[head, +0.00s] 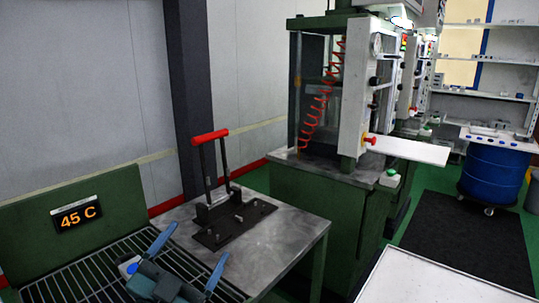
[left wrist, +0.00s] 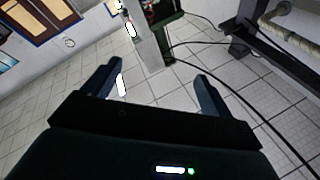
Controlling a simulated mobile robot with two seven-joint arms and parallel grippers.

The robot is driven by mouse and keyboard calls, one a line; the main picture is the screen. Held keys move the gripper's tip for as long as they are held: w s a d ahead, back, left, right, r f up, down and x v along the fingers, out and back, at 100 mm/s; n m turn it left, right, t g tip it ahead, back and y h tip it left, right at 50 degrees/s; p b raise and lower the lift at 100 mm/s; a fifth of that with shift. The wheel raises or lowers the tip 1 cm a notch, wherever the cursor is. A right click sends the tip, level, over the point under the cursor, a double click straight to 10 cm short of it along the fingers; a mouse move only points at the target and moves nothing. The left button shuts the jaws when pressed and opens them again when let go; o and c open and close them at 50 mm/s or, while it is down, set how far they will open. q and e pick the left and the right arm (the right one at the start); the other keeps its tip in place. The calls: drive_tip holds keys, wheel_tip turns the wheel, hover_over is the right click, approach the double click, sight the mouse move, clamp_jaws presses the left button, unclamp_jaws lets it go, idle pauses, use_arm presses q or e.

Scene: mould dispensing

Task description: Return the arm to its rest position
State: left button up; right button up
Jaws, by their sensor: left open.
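My left gripper (head: 190,256) is at the lower left of the head view, over a wire rack. Its two blue fingers are spread wide with nothing between them. In the left wrist view the fingers of the left gripper (left wrist: 150,85) are also apart, with only tiled floor and a machine's foot beyond them. My right gripper is not in view.
A green-backed wire rack (head: 75,262) shows a 45 C display (head: 77,215). Beside it a metal table (head: 285,235) carries a black fixture with a red-handled lever (head: 210,137). A green press (head: 320,200) stands behind. A white surface (head: 430,280) lies at lower right.

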use_arm(q)
drive_tip(key=s+a+f+n+g+y, duration=0.3)
drive_tip(key=a+f+n+y, duration=0.15)
drive_tip(key=f, duration=0.25)
drive_tip(key=s+a+f+n+g+y, duration=0.25)
drive_tip(key=a+f+n+y, duration=0.2)
drive_tip(key=f, duration=0.25)
drive_tip(key=s+d+f+g+h, duration=0.1)
drive_tip(key=s+f+g, duration=0.45)
drive_tip(key=s, duration=0.35)
drive_tip(key=s+f+g, duration=0.5)
drive_tip(key=s+f, duration=0.1)
drive_tip(key=s, duration=0.2)
drive_tip(key=w+d+f+m+t+h, duration=0.1)
drive_tip(key=w+d+f+t+h, duration=0.1)
drive_tip(key=w+d+f+t, duration=0.2)
drive_tip(key=shift+w+d+f+t+h, duration=0.4)
drive_tip(key=shift+d+f+t, duration=0.7)
drive_tip(key=shift+f, duration=1)
drive_tip(key=shift+c, duration=0.3)
